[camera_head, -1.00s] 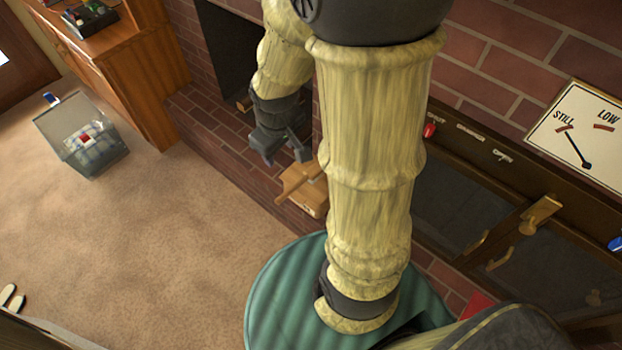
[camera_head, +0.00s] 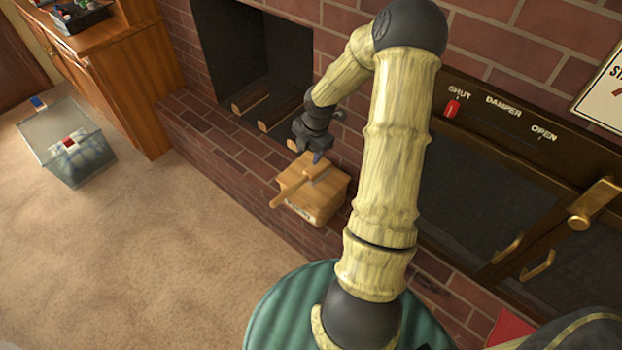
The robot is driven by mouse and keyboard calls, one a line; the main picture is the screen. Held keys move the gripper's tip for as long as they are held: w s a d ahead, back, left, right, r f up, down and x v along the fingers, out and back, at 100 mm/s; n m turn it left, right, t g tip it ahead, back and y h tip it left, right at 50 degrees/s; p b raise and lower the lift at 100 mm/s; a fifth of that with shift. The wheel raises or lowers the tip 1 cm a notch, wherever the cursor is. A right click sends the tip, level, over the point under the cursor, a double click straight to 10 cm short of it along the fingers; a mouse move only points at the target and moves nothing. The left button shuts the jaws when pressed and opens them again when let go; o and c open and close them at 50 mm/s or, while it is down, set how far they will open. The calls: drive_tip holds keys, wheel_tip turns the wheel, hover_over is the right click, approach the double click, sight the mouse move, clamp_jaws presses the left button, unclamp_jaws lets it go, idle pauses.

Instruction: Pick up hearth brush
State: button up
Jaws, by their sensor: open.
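A wooden brush (camera_head: 291,189), which looks like the hearth brush, lies across the top of a light wooden box (camera_head: 318,208) on the brick hearth. Its handle points down and left past the box edge; its head lies near the middle of the box top. My gripper (camera_head: 307,153) is open, at the far edge of the box, just above and beside the brush head. It holds nothing that I can see. I cannot tell whether a fingertip touches the brush. Part of the box's right side lies close to my arm.
The brick hearth (camera_head: 222,143) runs along the wall, with a dark fireplace opening (camera_head: 240,50) holding logs behind. Dark glazed doors (camera_head: 480,200) with brass handles stand at right. A clear bin (camera_head: 80,160) stands on the carpet at left. The carpet (camera_head: 170,250) between is open.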

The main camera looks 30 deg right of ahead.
sight(303, 179)
drive_tip(key=f+b, duration=0.1)
drive_tip(key=f, duration=0.3)
drive_tip(key=w+f+b, duration=0.1)
drive_tip(key=f, duration=0.2)
drive_tip(key=w+f+b, duration=0.1)
drive_tip(key=f, duration=0.3)
drive_tip(key=shift+a+f+b, duration=0.3)
drive_tip(key=shift+f+b, duration=0.05)
drive_tip(key=shift+f, duration=0.1)
drive_tip(key=shift+w+a+f+b, duration=0.15)
drive_tip(key=shift+f+b, duration=0.3)
drive_tip(key=shift+f, duration=0.9)
drive_tip(key=shift+w+a+f+b, duration=0.15)
drive_tip(key=shift+f+b, duration=0.3)
drive_tip(key=shift+f, duration=0.85)
drive_tip(key=shift+d, duration=0.1)
drive_tip(key=shift+r, duration=0.1)
clamp_jaws()
